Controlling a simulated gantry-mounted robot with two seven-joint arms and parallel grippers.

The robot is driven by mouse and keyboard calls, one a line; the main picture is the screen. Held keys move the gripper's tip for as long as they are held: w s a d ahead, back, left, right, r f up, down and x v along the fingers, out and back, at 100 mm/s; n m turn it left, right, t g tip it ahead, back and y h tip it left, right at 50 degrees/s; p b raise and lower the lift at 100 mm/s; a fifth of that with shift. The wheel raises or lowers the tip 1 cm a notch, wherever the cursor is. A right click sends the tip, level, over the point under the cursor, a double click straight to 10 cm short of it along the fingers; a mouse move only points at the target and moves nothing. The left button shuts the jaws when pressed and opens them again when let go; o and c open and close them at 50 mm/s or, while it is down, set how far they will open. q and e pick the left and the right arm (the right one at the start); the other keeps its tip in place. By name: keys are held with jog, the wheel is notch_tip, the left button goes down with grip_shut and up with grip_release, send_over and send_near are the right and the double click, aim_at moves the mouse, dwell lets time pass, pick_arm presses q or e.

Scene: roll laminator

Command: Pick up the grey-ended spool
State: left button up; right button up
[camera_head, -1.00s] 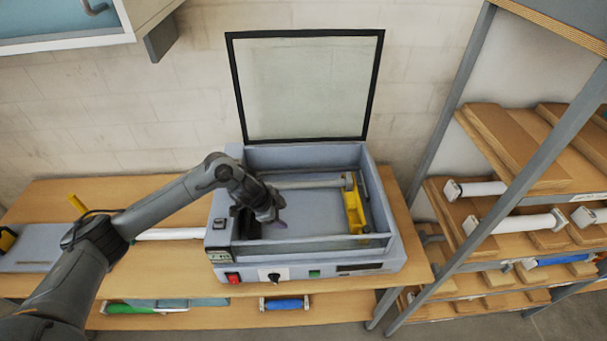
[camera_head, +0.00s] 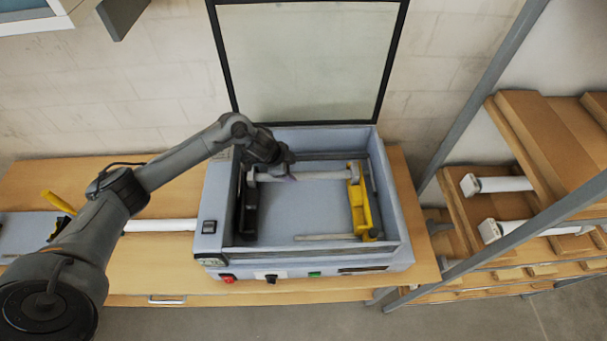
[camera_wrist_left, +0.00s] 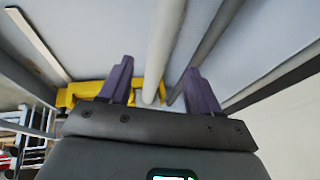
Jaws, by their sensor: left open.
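The spool (camera_head: 325,176) is a pale bar with greyish ends, lying across the back of the open laminator's bay (camera_head: 325,212). Its right end is at the yellow bracket (camera_head: 361,205) and its left end is near a dark bracket (camera_head: 249,210). My left gripper (camera_head: 291,176) is over the spool's left half and partly hides it. In the left wrist view, the purple fingers of the left gripper (camera_wrist_left: 158,68) are open and apart, with the pale spool (camera_wrist_left: 162,45) running between them. I cannot tell whether they touch it. My right gripper is not in view.
The laminator's glass lid (camera_head: 305,62) stands open behind the bay. A thin rod (camera_head: 325,237) lies near the bay's front. A shelf rack at the right holds white spools (camera_head: 503,184). A white roll (camera_head: 160,225) lies on the bench left of the laminator.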

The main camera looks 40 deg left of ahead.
aim_at(298, 174)
pick_arm(q)
jog(key=shift+w+f, duration=0.25)
jog(key=shift+f, duration=0.1)
jog(key=x, duration=0.2)
jog(key=p+x, duration=0.1)
jog(key=shift+d+f, duration=0.25)
jog(key=shift+f, duration=0.1)
jog(key=shift+w+f, duration=0.35)
jog(key=shift+f, duration=0.3)
grip_shut()
